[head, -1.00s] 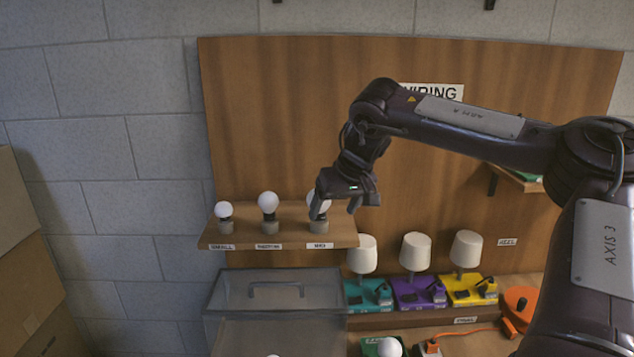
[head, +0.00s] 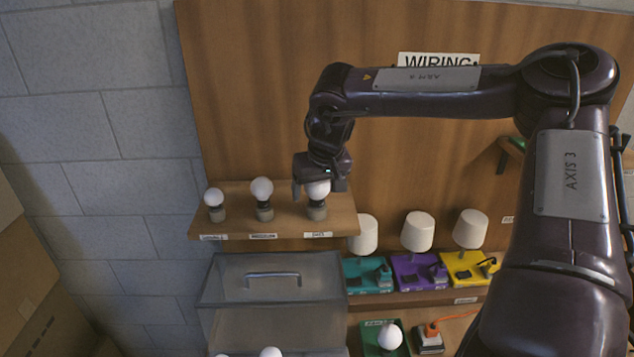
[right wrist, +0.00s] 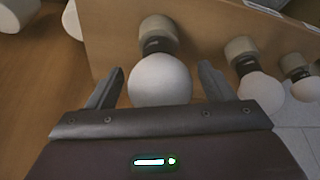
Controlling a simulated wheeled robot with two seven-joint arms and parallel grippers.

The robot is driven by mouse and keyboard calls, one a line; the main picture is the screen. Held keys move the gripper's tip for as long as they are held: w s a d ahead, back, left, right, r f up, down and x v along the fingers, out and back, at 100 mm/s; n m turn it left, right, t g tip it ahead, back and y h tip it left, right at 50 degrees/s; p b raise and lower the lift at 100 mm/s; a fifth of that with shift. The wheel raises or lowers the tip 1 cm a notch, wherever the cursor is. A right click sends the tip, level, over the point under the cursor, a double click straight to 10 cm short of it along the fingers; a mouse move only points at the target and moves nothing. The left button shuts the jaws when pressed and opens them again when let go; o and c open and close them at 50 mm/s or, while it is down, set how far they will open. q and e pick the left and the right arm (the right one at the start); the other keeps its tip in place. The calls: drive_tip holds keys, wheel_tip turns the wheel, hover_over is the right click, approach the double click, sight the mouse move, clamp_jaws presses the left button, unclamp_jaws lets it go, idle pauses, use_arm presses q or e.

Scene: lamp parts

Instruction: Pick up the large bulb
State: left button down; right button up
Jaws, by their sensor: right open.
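The large bulb (head: 318,190) stands upright in a grey socket (head: 317,211) at the right end of the wooden shelf (head: 285,222). Its top is partly hidden by my right gripper (head: 319,189), which points down over it. In the right wrist view the white globe of the large bulb (right wrist: 160,78) sits between the two open fingers of my right gripper (right wrist: 159,85), with a gap visible on each side. The fingers are not closed on it. My left gripper is not in view.
Two more bulbs stand on the shelf to the left, a middle one (head: 262,189) and a smaller one (head: 213,197). Below are a grey lidded box (head: 270,283) and white-shaded lamps on teal (head: 368,275), purple and yellow bases. A wooden panel (head: 250,80) rises behind the shelf.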

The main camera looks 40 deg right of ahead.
drive_tip(key=shift+w+d+f, duration=0.1)
drive_tip(key=shift+w+f, duration=0.1)
drive_tip(key=shift+f, duration=0.25)
drive_tip(key=shift+s+r, duration=0.1)
drive_tip(key=shift+c, duration=1)
drive_tip(key=c, duration=0.7)
drive_tip(key=shift+r, duration=0.1)
